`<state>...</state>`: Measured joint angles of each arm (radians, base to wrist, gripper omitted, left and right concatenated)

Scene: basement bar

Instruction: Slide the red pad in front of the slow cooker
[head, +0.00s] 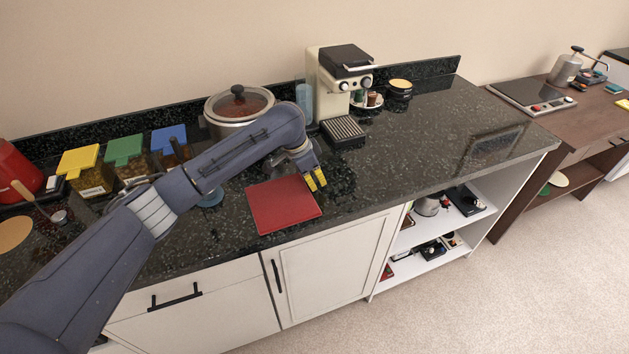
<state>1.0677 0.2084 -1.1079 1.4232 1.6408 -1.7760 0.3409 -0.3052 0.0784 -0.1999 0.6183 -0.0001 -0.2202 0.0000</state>
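The red pad (280,205) lies flat on the dark speckled counter near its front edge. It sits forward and a little to the right of the slow cooker (224,107). The slow cooker has a glass lid with a dark knob and stands by the back wall; my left arm hides its lower front. My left gripper (316,180) has yellow fingertips pointing down at the pad's right edge, close together. Whether they touch the pad or have a gap between them is unclear. My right gripper is out of view.
A coffee machine (340,85) stands right of the slow cooker, with a drip tray (343,130) in front. Yellow, green and blue-lidded canisters (127,160) stand to the left. The counter right of the pad is clear. A blue round item (210,198) lies left of the pad.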

